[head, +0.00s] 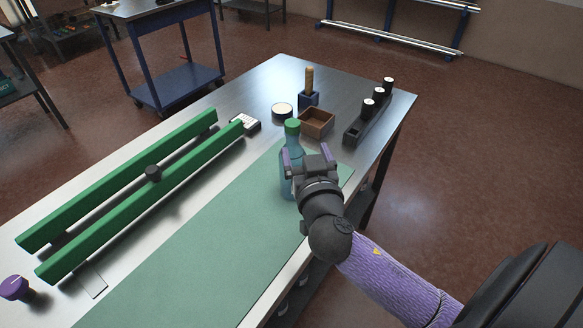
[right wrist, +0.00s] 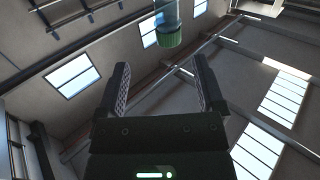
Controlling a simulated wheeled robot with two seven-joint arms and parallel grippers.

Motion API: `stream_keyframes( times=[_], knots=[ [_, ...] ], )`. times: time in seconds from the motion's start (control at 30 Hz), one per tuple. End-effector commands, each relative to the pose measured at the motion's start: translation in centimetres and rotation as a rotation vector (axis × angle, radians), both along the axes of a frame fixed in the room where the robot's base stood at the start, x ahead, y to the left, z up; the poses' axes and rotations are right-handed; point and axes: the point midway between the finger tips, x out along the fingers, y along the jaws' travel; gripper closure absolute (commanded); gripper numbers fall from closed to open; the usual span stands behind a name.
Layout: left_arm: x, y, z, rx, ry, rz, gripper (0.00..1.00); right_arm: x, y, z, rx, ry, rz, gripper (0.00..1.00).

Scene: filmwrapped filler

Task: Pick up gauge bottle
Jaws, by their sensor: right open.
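The gauge bottle (head: 292,132) is a clear bluish bottle with a green cap. It stands upright on the green mat (head: 215,230), near the mat's far end. My right gripper (head: 306,154) is open beside the bottle, and its wrist and fingers hide part of the bottle's right side. In the right wrist view the bottle's green cap (right wrist: 169,39) shows upside down at the top, just past the tips of the open, empty fingers (right wrist: 160,68). I cannot tell whether a finger touches the bottle. My left gripper is not in view.
Behind the bottle are a wooden box (head: 317,122), a round white-topped tin (head: 282,111), a wooden-handled tool in a blue holder (head: 308,98) and a dark rack with black-and-white pieces (head: 360,125). Long green rails (head: 140,205) lie left, near a purple knob (head: 14,288). The mat's near part is clear.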

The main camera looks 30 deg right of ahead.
Motion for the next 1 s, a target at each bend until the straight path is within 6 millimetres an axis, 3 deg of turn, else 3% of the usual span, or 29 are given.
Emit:
stream_keyframes(
  times=[0.1,0.5,0.77,0.83,1.0],
  knots=[
    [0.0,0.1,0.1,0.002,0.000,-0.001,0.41,2.1,-0.7,0.8,-0.007,-0.034,0.009,0.13],
    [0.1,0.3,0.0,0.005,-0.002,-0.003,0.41,8.9,-2.7,0.6,-0.002,-0.027,0.007,0.13],
    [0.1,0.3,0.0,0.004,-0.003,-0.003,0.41,9.6,-3.0,0.5,0.000,-0.025,0.007,0.13],
    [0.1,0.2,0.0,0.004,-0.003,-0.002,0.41,9.6,-3.0,0.5,0.000,-0.025,0.007,0.21],
    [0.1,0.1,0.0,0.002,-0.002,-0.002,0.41,9.6,-3.0,0.5,0.001,-0.024,0.007,0.57]
  ],
)
